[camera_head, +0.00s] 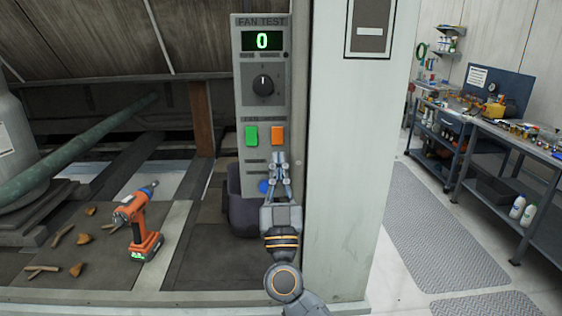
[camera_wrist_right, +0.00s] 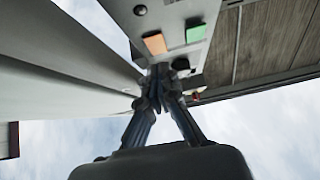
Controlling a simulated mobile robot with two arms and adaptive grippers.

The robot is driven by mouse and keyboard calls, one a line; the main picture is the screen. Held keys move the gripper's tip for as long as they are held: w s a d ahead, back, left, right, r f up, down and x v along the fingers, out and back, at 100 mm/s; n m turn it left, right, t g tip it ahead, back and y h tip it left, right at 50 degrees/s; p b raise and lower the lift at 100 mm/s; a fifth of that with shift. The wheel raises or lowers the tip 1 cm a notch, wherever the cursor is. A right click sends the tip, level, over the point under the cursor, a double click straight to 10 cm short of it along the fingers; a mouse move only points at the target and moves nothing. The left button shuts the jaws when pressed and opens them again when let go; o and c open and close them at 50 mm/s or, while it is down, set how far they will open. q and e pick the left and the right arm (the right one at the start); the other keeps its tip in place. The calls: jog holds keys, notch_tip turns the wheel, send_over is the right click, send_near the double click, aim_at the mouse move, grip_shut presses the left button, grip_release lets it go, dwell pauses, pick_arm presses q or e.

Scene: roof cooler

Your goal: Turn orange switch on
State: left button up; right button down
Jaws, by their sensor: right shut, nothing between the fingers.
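The grey fan test panel (camera_head: 247,95) is mounted by the pale post, with a display reading 0 and a black dial (camera_head: 263,85). Below the dial are a green switch (camera_head: 251,136) on the left and the orange switch (camera_head: 278,136) on the right. My right gripper (camera_head: 281,157) is shut and empty, its tips just below the orange switch; I cannot tell whether they touch the panel. In the right wrist view, the orange switch (camera_wrist_right: 155,44) and green switch (camera_wrist_right: 196,33) lie beyond the fingertips (camera_wrist_right: 160,72). A blue round part (camera_head: 264,186) is partly hidden behind my gripper. My left gripper is not in view.
An orange drill (camera_head: 139,228) and several wood scraps (camera_head: 78,238) lie on the deck at left. The pale post (camera_head: 345,170) stands close to the right of my arm. Workbenches (camera_head: 490,135) stand at far right beside grey floor mats (camera_head: 425,225).

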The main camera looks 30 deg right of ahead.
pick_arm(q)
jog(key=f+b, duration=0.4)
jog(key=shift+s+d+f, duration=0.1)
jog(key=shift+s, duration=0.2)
pick_arm(e)
jog(key=w+f+v, duration=0.1)
jog(key=v, duration=0.8)
jog(key=shift+s+d+f, duration=0.2)
jog(key=shift+s+f, duration=0.05)
jog(key=shift+f, duration=0.15)
jog(key=shift+a, duration=0.1)
